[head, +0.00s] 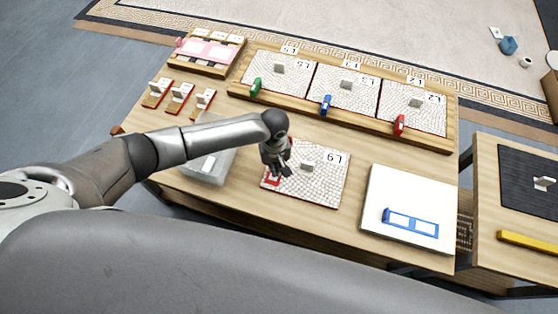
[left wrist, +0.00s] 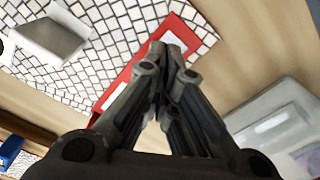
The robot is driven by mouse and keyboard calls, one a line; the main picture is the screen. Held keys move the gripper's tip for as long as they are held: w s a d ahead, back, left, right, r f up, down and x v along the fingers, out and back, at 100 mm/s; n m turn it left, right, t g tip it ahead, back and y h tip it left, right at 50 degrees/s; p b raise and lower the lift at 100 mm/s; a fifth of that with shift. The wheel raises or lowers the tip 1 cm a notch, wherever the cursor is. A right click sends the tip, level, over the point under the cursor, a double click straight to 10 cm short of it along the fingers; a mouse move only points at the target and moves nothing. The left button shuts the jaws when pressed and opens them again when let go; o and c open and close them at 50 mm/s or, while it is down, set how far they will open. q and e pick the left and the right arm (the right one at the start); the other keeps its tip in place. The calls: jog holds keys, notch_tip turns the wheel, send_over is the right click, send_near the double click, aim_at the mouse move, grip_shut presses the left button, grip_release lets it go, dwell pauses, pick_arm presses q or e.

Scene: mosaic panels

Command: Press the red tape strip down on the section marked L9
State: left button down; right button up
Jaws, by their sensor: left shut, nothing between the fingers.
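The mosaic section marked L9 (head: 325,187) lies on the table, a pale tile panel with a grey block handle on it; its tiles also show in the left wrist view (left wrist: 111,47). The red tape strip (head: 271,182) lies along the panel's left edge, partly hidden by my gripper. In the left wrist view the strip (left wrist: 180,34) is a red frame with pale windows, running diagonally along the tile edge. My left gripper (head: 281,173) is shut and empty, its fingertips (left wrist: 165,65) over the strip. I cannot tell whether they touch it. My right gripper is not in view.
A clear bin (head: 220,166) stands left of the section. Behind, a wooden rack (head: 345,116) holds three tile panels with green, blue and red clips. A white board (head: 400,190) with a blue frame (head: 410,222) lies to the right. Small wooden blocks stand at back left.

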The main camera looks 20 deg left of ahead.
pick_arm(q)
jog(key=shift+f+b, duration=0.55)
jog(key=shift+f, duration=0.55)
dwell(0.6)
jog(key=shift+r, duration=0.1)
jog(key=shift+r+p, duration=0.9)
jog(key=shift+p, duration=0.25)
jog(key=shift+r+p, duration=0.6)
jog(key=shift+p, duration=0.1)
notch_tip(320, 180, up, 2)
jog(key=p, duration=0.2)
jog(key=shift+r+p, duration=0.15)
jog(key=shift+p, duration=0.2)
notch_tip(320, 180, up, 2)
jog(key=p, duration=0.3)
jog(key=shift+r, duration=0.25)
